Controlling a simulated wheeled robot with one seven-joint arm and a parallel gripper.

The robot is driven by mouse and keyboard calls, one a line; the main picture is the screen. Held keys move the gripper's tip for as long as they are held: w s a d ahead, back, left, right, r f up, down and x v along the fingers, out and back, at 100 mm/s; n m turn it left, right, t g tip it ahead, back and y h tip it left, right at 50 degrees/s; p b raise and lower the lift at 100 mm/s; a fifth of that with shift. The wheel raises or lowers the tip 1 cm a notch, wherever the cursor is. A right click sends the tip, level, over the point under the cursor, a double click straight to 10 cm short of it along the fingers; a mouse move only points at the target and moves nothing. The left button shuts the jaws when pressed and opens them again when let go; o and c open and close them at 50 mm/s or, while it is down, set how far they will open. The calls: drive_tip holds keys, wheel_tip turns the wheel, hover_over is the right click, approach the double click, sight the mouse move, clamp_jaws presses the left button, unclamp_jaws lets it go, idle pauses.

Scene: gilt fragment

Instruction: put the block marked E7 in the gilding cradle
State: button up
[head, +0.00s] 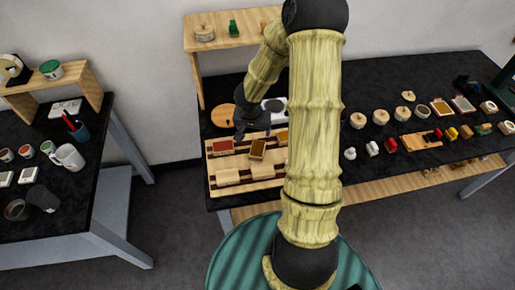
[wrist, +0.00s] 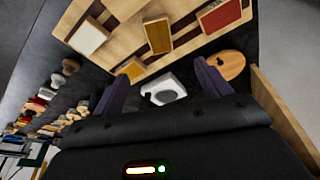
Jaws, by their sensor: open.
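No E7 mark is legible on any block, and I cannot tell which thing is the gilding cradle. A striped wooden board (head: 213,187) on the dark table carries a red-topped block (head: 222,146), a gold-brown block (head: 257,149) and pale blocks (head: 228,176). The wrist view also shows the red block (wrist: 220,15), a gold-brown block (wrist: 158,36), a pale block (wrist: 88,37) and another gold block (wrist: 131,70). My gripper (head: 254,130) is open and empty above the board's back edge. A white piece with a round centre (wrist: 157,96) shows between its fingers (wrist: 163,86).
A round wooden palette (head: 223,115) lies behind the board, below a wooden shelf (head: 220,42). Lidded pots (head: 380,117) and small coloured pieces (head: 390,145) fill the table's right part. My arm hides the middle. A separate table (head: 75,215) with cups stands at left.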

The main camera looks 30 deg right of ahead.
drive_tip(key=shift+f, duration=0.1)
drive_tip(key=b, duration=0.4)
hover_over(257, 148)
drive_tip(key=s+a, duration=0.1)
drive_tip(key=s, duration=0.1)
drive_tip(key=f, duration=1.1)
drive_tip(key=shift+w+a+f, duration=0.1)
drive_tip(key=shift+w+a, duration=0.05)
drive_tip(key=shift+w, duration=0.05)
drive_tip(key=shift+f, duration=0.15)
drive_tip(key=x, duration=0.5)
drive_tip(key=shift+d, duration=0.2)
drive_tip(key=shift+f, duration=0.1)
drive_tip(key=shift+f, duration=0.25)
drive_tip(key=c, duration=1.2)
drive_tip(key=shift+r, duration=0.1)
